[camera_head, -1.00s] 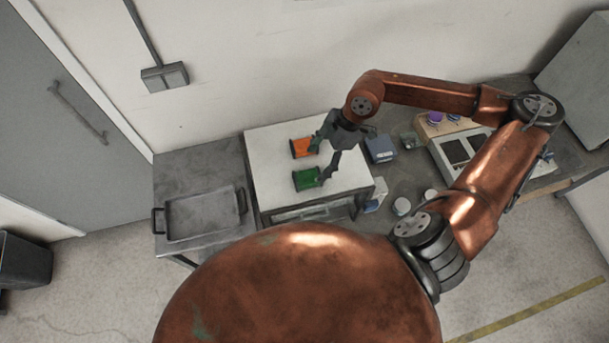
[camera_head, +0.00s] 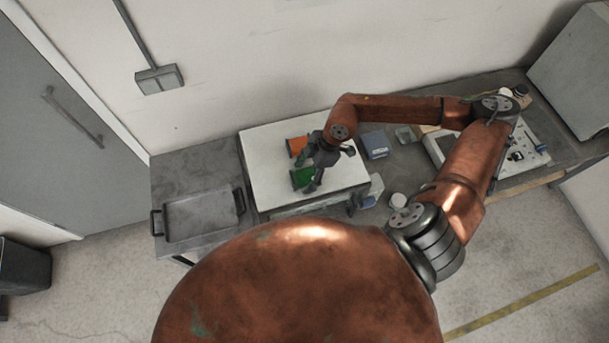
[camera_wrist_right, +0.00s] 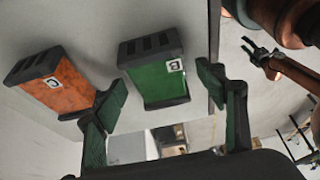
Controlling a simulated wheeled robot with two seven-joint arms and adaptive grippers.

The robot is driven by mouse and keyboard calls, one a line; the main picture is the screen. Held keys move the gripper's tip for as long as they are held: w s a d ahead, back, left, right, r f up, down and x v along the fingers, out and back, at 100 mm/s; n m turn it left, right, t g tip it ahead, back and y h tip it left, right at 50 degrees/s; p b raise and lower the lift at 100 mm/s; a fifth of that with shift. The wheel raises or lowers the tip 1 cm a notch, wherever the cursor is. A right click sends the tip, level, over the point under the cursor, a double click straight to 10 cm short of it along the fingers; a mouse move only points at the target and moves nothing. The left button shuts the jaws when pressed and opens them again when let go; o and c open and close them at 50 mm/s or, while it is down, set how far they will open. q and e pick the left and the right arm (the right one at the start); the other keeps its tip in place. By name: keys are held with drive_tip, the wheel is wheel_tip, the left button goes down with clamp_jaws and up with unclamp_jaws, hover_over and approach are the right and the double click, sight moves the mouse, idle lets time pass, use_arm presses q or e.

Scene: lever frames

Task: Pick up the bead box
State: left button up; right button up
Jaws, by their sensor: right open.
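Two small boxes with dark ends lie on a white-topped stand: an orange box (camera_head: 296,146) and a green box (camera_head: 300,178). I cannot tell from their labels which is the bead box. My right gripper (camera_head: 309,171) is open over the right side of the boxes and partly covers them. In the right wrist view the green box (camera_wrist_right: 158,78) shows between and beyond the open fingers, with no grip on it. The orange box (camera_wrist_right: 55,88) is left of the left finger. My left gripper (camera_wrist_right: 262,53) shows small at the upper right of that view, jaws apart.
The white stand top (camera_head: 262,160) has free room left of the boxes. A blue box (camera_head: 375,145) lies just right of the stand. A grey tray (camera_head: 200,216) with handles is on the left table.

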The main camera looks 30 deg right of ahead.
drive_tip(key=shift+f, duration=0.25)
idle(0.4)
drive_tip(key=shift+c, duration=0.3)
drive_tip(key=c, duration=1.3)
